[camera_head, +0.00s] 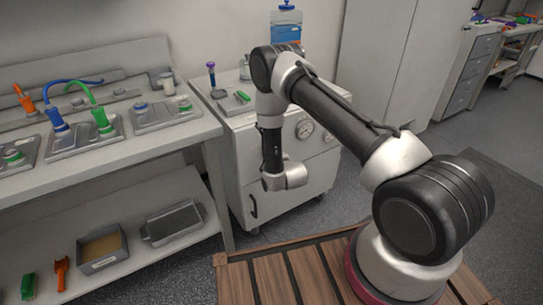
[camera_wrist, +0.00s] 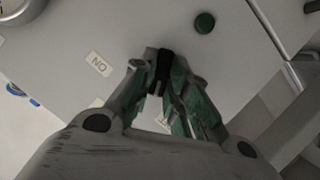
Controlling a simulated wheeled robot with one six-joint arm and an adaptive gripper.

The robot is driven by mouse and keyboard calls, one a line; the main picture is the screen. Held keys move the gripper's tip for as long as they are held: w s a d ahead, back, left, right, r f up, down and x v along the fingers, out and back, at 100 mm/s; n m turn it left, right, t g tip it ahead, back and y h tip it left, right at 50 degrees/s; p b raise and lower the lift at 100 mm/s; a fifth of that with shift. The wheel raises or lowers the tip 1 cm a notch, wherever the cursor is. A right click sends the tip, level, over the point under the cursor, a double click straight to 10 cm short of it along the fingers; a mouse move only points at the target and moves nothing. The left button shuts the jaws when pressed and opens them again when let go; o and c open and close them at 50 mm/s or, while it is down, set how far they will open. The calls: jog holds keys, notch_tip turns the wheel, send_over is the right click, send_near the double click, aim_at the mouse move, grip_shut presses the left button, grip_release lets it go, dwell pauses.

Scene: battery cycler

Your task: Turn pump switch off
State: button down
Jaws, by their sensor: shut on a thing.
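The pump switch (camera_wrist: 165,60) shows in the wrist view as a small black lever on a light grey panel (camera_wrist: 150,22). My gripper (camera_wrist: 161,80) is shut on it, with the green-lined fingers on either side. A label reading "ON" (camera_wrist: 99,65), turned upside down, is left of the switch. A second label (camera_wrist: 97,103) is partly hidden by my left finger, and I cannot read it. In the head view my wrist is in front of the grey pump cabinet (camera_head: 245,160); my fingers and the switch are hidden there.
A dial gauge (camera_head: 304,128) is on the cabinet front. A blue-capped bottle (camera_head: 286,25) stands at the cabinet's back. A workbench (camera_head: 150,148) with cabled modules is to the left. Open floor lies to the right.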

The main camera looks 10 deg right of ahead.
jog(key=shift+w+a+r, duration=0.15)
jog(key=shift+w, duration=0.1)
dwell(0.3)
jog(key=c, duration=1.4)
grip_release()
jog(key=v, duration=1.2)
jog(key=shift+s+a+f, duration=0.1)
jog(key=shift+f, duration=0.15)
